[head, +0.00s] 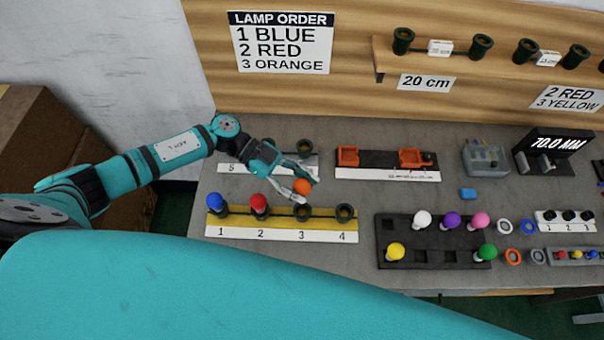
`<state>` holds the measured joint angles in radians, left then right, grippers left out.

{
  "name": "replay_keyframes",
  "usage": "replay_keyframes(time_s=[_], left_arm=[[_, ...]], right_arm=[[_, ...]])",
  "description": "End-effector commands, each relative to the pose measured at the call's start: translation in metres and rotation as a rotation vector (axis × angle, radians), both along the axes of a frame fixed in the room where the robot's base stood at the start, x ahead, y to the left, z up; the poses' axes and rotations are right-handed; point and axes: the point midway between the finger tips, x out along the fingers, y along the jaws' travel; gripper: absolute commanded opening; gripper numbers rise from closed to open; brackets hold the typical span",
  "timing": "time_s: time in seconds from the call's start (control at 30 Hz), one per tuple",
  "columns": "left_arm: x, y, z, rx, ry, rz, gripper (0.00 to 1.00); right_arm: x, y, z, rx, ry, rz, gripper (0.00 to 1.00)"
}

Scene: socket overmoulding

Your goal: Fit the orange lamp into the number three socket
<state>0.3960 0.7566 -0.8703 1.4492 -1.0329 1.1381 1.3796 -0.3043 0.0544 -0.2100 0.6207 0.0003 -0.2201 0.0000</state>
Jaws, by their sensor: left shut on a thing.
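My left gripper (293,184) is shut on the orange lamp (302,186). It holds the lamp just above and behind the number three socket (302,212) of the yellow socket strip (282,231). The number three socket shows a dark ring with no lamp seated in it. The blue lamp (215,201) stands in socket one and the red lamp (258,203) in socket two. Socket four (345,211) is empty. The lamp's lower end is hard to make out. My right gripper is not in view.
Behind the strip is a second strip (232,168) marked 5, partly hidden by my left arm. To the right, a black tray (385,230) holds white, purple, pink, yellow and green lamps. An orange-jawed fixture (385,174) lies behind it. The lamp order sign (281,42) hangs above.

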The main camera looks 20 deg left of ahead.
Motion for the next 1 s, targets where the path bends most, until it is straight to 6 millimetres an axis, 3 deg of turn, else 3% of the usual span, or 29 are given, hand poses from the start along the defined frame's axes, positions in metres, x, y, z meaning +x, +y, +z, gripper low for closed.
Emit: replay_keyframes(time_s=[0.2,0.4,0.6,0.8,1.0], left_arm=[[-0.001,0.0,0.0,-0.001,0.004,0.002,0.12],[-0.001,0.0,0.0,0.0,0.003,0.002,0.12],[-0.001,0.001,0.001,0.001,0.006,0.004,0.12],[-0.001,0.0,-0.017,0.0,0.006,0.004,0.12],[-0.001,0.0,-0.037,0.0,0.005,0.004,0.12]], right_arm=[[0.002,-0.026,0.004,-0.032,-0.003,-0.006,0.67],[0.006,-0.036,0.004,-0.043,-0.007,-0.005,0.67],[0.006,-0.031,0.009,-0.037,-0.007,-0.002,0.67],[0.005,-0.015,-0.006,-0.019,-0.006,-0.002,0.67],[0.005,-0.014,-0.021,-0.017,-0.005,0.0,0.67]])
